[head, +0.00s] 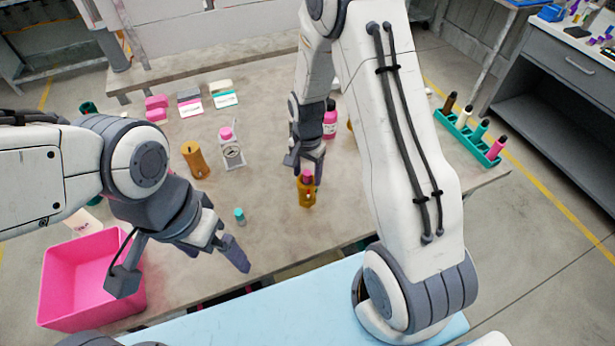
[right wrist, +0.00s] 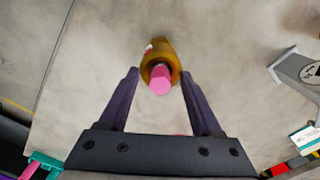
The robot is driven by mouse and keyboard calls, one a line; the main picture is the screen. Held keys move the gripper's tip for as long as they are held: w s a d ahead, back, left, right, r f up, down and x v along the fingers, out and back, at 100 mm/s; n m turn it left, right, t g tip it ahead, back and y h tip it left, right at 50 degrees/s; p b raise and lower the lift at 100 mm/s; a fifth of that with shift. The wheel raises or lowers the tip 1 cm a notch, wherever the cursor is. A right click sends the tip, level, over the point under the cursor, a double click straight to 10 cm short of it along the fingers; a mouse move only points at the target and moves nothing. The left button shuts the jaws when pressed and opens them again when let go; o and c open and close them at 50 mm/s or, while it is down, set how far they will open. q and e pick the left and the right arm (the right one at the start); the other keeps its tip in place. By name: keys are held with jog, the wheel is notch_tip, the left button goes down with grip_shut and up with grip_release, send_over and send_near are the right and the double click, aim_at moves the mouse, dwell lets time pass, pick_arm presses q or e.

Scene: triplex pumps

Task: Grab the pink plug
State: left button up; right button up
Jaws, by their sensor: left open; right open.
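The pink plug (head: 307,176) sits in the top of an amber bottle-like body (head: 306,196) standing on the table. In the right wrist view the pink plug (right wrist: 159,82) and the amber body (right wrist: 161,58) lie just beyond and between the fingertips. My right gripper (head: 306,172) is open over the plug, its fingers (right wrist: 160,75) on either side without visible contact. My left gripper (head: 215,250) is open and empty above the front left of the table, beside the pink bin. The right gripper partly hides the far side of the plug in the head view.
A second amber body (head: 196,160), a small scale with a pink-topped item (head: 231,150), a teal-topped vial (head: 239,215) and a pink bottle (head: 330,120) stand nearby. A pink bin (head: 75,275) is at left. A green rack (head: 468,138) is at right. The front middle is clear.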

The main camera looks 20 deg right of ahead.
grip_shut()
